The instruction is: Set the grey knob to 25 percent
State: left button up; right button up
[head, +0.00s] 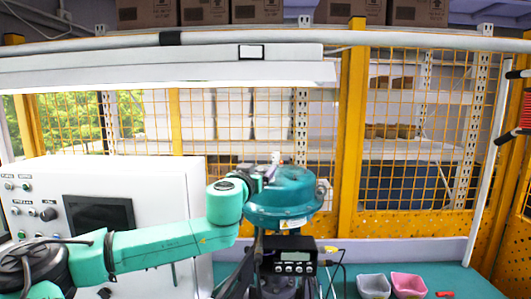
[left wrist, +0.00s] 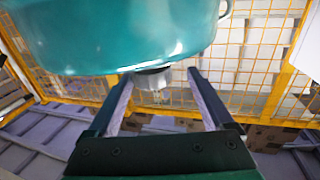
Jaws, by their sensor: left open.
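A large teal rounded valve housing (head: 285,200) stands at the middle of the head view, and its smooth side fills the top of the left wrist view (left wrist: 120,35). A small grey knob-like stub (left wrist: 154,80) sticks out of the housing, between the fingers in that view. My left gripper (left wrist: 161,76) is open, with a finger on each side of the stub; I cannot tell whether they touch it. In the head view my left gripper (head: 268,173) is at the housing's upper left. No percent scale is readable. My right gripper is not in view.
A positioner box with a display (head: 295,262) sits below the housing, with cables. A white control cabinet (head: 160,175) with a screen, buttons and a dark grey knob (head: 48,213) stands left. Grey (head: 373,286) and pink (head: 408,286) bins stand on the teal table (head: 462,278), before a yellow mesh fence.

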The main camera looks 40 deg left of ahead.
aim_at(265, 167)
pick_arm(q)
jog(key=shift+w+d+r+p, duration=0.2)
jog(key=shift+w+p, duration=0.45)
jog(key=shift+p, duration=0.05)
jog(key=shift+p+x, duration=0.35)
jog(key=shift+x, duration=0.8)
jog(key=shift+w+a+f, duration=0.15)
jog(key=shift+w+f, duration=0.1)
jog(key=shift+w, duration=0.3)
jog(key=shift+s, duration=0.1)
jog(key=shift+c, duration=0.2)
